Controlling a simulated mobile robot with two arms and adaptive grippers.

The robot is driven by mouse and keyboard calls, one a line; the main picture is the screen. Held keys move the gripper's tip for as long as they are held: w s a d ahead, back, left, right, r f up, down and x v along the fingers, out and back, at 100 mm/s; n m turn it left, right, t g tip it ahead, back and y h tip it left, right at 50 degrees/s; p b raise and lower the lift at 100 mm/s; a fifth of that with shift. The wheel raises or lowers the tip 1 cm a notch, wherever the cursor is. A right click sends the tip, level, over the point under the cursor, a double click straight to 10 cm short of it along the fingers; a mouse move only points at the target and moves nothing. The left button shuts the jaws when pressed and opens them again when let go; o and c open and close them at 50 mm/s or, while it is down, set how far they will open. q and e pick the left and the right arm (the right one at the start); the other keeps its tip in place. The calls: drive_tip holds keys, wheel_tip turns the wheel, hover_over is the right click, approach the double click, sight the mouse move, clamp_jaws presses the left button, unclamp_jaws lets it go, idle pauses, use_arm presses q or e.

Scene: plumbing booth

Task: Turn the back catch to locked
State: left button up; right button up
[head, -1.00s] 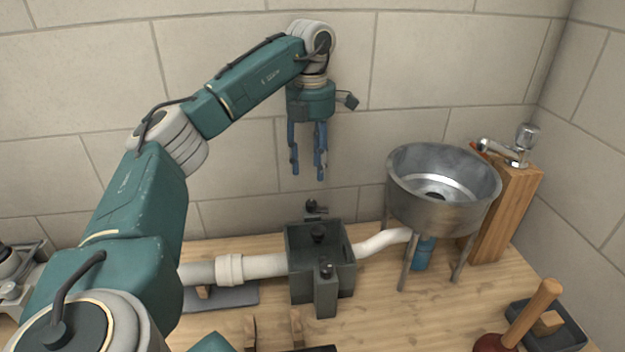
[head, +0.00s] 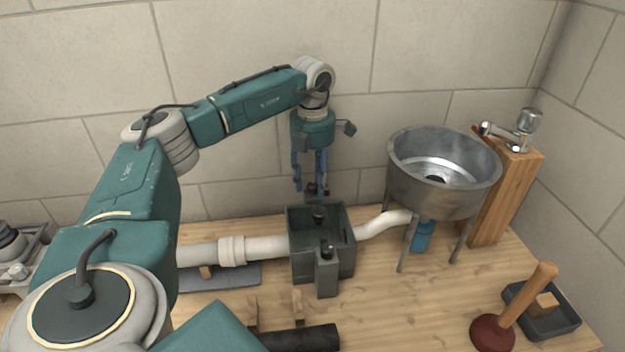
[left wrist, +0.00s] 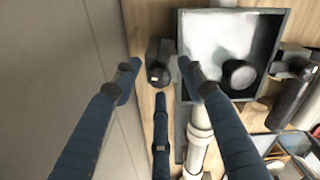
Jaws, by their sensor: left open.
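The dark grey box (head: 298,262) stands on the bench in the pipe line. The back catch, with a black knob, is on its wall side; in the head view it is partly hidden by my fingers. In the left wrist view the back catch (left wrist: 158,70) lies between and below my fingertips. My left gripper (head: 310,187) points down over it, open, its fingers on either side. I cannot tell whether they touch it. The middle knob (head: 320,213) and the front catch (head: 326,250) are on the box's nearer parts. My right gripper is not in view.
A white pipe (head: 265,248) joins the box on the left, and a curved one (head: 380,224) on the right. A metal sink bowl (head: 400,190) on legs stands to the right. The tiled wall is close behind my gripper. A plunger (head: 493,333) stands front right.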

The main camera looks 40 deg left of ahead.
use_arm(q)
drive_tip(key=shift+c, duration=0.5)
clamp_jaws()
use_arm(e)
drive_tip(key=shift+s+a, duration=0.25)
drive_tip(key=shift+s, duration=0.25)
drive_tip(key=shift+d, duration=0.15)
use_arm(q)
drive_tip(key=shift+r+m+p, duration=0.1)
drive_tip(key=shift+m+p, duration=0.45)
drive_tip(key=shift+m, duration=0.25)
drive_tip(key=m+p, duration=0.1)
drive_tip(key=m, duration=0.3)
drive_tip(key=shift+p, duration=0.4)
drive_tip(key=m+p, duration=0.1)
drive_tip(key=m, duration=0.3)
drive_tip(key=shift+m, duration=2.4)
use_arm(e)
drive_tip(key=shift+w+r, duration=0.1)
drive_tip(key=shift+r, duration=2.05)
